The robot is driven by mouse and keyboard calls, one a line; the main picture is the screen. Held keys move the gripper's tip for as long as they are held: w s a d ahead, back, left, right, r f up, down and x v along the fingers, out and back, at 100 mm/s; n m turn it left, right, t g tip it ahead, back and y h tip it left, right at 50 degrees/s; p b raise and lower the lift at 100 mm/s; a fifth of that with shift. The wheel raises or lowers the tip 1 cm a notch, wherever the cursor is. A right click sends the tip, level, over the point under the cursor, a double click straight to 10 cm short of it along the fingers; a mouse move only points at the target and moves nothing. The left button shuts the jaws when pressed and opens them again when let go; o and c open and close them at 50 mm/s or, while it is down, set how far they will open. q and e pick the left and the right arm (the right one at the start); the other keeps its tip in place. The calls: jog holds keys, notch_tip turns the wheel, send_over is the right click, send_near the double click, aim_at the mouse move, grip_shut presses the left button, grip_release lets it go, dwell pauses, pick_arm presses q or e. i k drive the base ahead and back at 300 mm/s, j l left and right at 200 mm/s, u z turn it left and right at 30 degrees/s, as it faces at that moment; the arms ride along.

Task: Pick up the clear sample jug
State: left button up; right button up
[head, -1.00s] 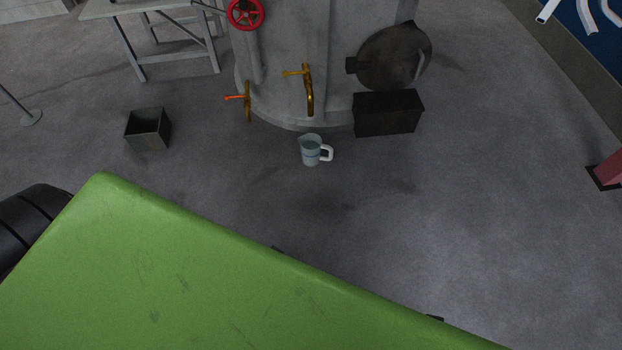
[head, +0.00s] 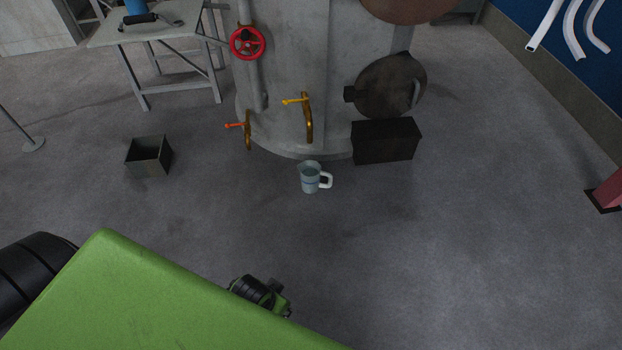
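The clear sample jug (head: 310,178) stands upright on the grey floor in the middle of the head view. It is bluish and see-through, with a white handle on its right side. It stands in front of the tank's base, below the taps. Neither gripper can be seen. A green and black part of mine shows past the edge of my green body, well short of the jug. Nothing touches the jug.
The grey tank (head: 287,95) has a yellow-handled tap (head: 308,118), an orange-handled tap (head: 247,130) and a red wheel (head: 247,43). A dark box (head: 386,141) stands right of the jug, an open metal bin (head: 149,157) left. A worktable (head: 150,35) stands behind. Floor before the jug is clear.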

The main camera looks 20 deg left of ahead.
aim_at(310, 172)
jog(key=i+l+u, duration=0.35)
jog(key=i, duration=0.25)
jog(key=i+l+u, duration=0.4)
jog(key=i, duration=0.2)
jog(key=l, duration=0.05)
